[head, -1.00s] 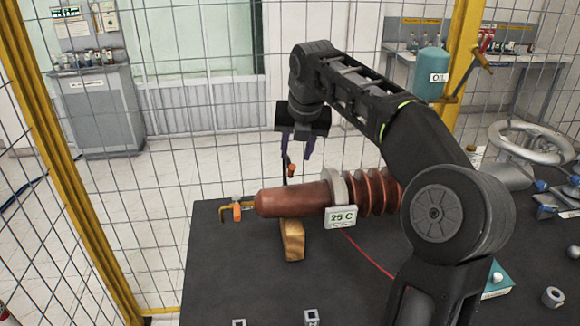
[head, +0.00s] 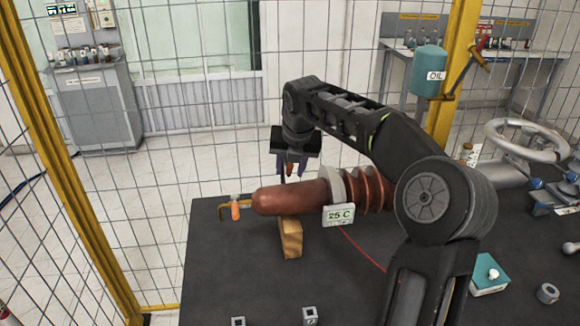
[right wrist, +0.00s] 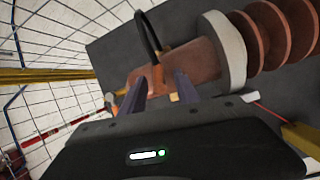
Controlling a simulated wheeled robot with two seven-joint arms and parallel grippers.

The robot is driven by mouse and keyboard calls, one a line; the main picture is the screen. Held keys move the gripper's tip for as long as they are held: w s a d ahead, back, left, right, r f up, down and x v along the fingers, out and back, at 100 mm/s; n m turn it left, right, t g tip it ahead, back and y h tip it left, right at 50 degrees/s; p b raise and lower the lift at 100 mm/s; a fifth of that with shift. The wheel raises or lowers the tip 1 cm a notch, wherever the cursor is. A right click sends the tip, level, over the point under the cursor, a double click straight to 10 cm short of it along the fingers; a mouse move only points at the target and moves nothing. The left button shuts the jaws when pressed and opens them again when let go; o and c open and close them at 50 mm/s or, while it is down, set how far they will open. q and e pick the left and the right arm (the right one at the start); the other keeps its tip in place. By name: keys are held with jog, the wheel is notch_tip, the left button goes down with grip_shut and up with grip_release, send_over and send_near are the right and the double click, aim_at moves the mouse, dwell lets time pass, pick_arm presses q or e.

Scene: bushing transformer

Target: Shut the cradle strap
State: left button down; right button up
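The reddish-brown bushing (head: 291,197) lies on a wooden cradle block (head: 291,238) on the dark table. The black cradle strap (right wrist: 143,32) arches up in the right wrist view, standing open, with an orange tab (right wrist: 158,78) at its end. In the head view the orange tab (head: 289,169) shows just above the far side of the bushing. My right gripper (head: 291,172) is above the bushing, pointing down. In the right wrist view its two fingers (right wrist: 159,78) are apart, on either side of the tab, with visible gaps. My left gripper is out of view.
A "25 C" sign (head: 339,215) stands in front of the bushing. Grey nuts (head: 310,315) lie at the table's front. A teal box (head: 488,278) is at right. Wire fencing (head: 180,220) stands behind.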

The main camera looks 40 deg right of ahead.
grip_shut()
dwell(1.2)
